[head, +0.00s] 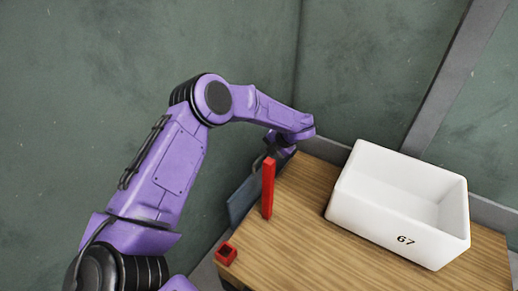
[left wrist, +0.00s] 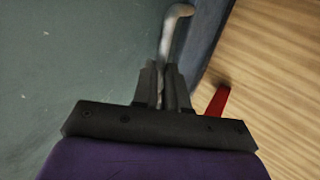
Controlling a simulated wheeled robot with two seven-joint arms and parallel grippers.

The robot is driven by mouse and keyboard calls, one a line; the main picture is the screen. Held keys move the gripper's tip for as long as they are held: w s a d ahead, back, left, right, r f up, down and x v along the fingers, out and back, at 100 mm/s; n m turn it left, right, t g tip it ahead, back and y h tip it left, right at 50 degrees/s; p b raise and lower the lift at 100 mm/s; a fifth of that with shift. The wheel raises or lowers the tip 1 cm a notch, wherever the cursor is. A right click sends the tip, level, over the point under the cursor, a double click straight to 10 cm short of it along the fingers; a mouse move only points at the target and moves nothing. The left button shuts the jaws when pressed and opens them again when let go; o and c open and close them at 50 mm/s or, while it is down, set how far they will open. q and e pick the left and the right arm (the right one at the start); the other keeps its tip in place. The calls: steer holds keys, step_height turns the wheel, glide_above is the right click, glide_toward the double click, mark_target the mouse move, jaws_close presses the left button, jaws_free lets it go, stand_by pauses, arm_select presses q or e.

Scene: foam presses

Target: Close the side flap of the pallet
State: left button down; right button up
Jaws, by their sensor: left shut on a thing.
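The pallet (head: 300,215) has a wood-grain top, also visible in the left wrist view (left wrist: 275,70). Its dark blue-grey side flap (head: 243,198) stands along the left edge; its exact angle is hard to tell. In the left wrist view the flap (left wrist: 207,35) runs beside the wood. My left gripper (head: 276,149) is at the flap's far end, partly hidden by its own wrist. In the left wrist view its fingers (left wrist: 162,80) are closed on a pale, bent metal handle (left wrist: 174,28) beside the flap. My right gripper is not in view.
A red upright post (head: 268,188) stands at the left edge near the flap. A small red square socket (head: 227,253) sits at the near left corner. A white bin marked 67 (head: 360,200) occupies the right part of the top. Green walls (head: 400,70) close off the back.

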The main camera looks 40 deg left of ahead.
arm_select(q)
steer(key=shift+d+f, duration=0.1)
steer(key=shift+d, duration=0.05)
steer(key=c, duration=1.2)
jaws_free()
steer(key=shift+d, duration=0.1)
steer(key=shift+o, duration=0.2)
steer(key=shift+r, duration=0.25)
steer(key=p+v, duration=0.2)
steer(key=v, duration=0.8)
steer(key=shift+d+r, duration=0.1)
